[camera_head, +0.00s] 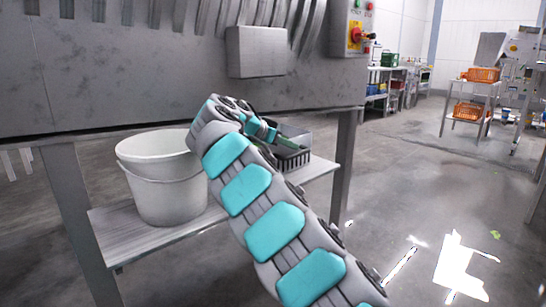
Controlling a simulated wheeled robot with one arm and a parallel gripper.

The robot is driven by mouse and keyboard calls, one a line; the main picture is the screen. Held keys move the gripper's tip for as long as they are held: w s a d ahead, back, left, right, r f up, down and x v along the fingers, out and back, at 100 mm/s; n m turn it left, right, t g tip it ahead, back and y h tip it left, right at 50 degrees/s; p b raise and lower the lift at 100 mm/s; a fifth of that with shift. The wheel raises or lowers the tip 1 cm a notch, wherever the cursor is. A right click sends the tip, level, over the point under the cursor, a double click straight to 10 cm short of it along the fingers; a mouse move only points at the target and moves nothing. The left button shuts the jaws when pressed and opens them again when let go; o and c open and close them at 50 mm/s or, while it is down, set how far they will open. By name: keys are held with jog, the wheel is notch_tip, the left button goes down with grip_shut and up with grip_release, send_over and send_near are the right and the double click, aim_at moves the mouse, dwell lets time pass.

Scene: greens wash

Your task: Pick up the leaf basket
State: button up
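A dark grey slatted basket (293,158), which looks like the leaf basket, sits on the low shelf under the machine. Something green shows at its near left side; I cannot tell if it is leaves. My arm reaches up from the bottom right and covers the basket's left part. My gripper (268,132) is at the arm's far end, over the basket's left side. Its fingertips are small and partly hidden, so I cannot tell if they touch the basket or are open or shut.
White stacked buckets (165,180) stand on the shelf (150,236) left of my arm. A grey machine panel (110,70) overhangs the shelf, and a table leg (344,165) stands right of the basket. Orange crates (483,75) sit on a far rack. The floor at right is open.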

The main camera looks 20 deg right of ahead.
grip_shut()
dwell(1.1)
